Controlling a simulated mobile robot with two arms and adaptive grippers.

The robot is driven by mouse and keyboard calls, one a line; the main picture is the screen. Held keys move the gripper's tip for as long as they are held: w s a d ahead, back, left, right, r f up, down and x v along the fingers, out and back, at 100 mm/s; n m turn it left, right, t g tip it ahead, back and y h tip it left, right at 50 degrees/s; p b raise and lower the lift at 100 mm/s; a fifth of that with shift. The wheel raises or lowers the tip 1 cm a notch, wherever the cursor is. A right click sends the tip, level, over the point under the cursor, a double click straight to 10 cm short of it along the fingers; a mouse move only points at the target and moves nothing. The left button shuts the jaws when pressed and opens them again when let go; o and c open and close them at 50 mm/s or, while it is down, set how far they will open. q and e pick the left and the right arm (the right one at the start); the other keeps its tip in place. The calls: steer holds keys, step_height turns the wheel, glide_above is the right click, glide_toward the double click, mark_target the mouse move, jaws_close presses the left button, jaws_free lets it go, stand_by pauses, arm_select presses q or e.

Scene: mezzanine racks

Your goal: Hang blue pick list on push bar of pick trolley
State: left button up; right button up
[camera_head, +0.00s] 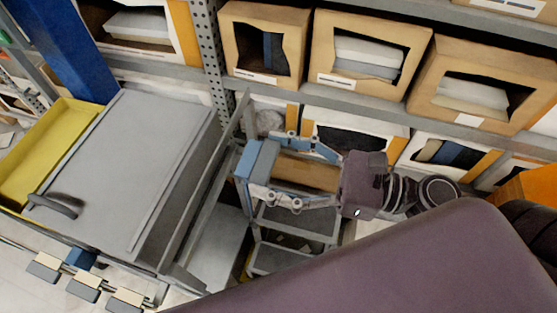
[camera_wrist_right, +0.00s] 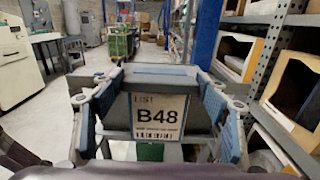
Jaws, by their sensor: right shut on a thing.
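My right gripper (camera_head: 262,168) reaches in from the right in the head view, shut on the blue pick list (camera_head: 256,160). In the right wrist view the list's cream face (camera_wrist_right: 159,117) reads "LIST B48" and sits between the two fingers of the gripper (camera_wrist_right: 160,88). The pick trolley's grey frame and shelves (camera_head: 290,224) show below and around the gripper. A grey bar (camera_wrist_right: 92,79) crosses just behind the list in the right wrist view. I cannot tell whether the list touches the push bar. My left gripper is not in view.
Racks with open cartons (camera_head: 368,55) run along the back and right. A grey-lidded surface (camera_head: 135,150) with a black handle and a yellow bin (camera_head: 28,165) lie to the left. An aisle with a green crate stack (camera_wrist_right: 119,42) shows ahead in the wrist view.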

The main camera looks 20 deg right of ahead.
mark_target(256, 158)
steer(key=shift+w+a, duration=0.4)
steer(key=shift+a, duration=0.2)
steer(key=shift+w+a+r, duration=0.15)
steer(key=shift+w+a, duration=0.1)
steer(key=shift+p+x, duration=0.95)
steer(key=shift+p, duration=0.05)
steer(key=p+x, duration=0.3)
steer(key=x, duration=0.1)
steer(key=shift+a+f+p, duration=0.1)
steer(key=shift+f+p, duration=0.3)
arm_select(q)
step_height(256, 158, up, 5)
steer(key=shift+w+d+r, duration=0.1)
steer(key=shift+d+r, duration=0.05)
arm_select(e)
steer(key=shift+f, duration=0.2)
arm_select(q)
steer(key=shift+b, duration=0.3)
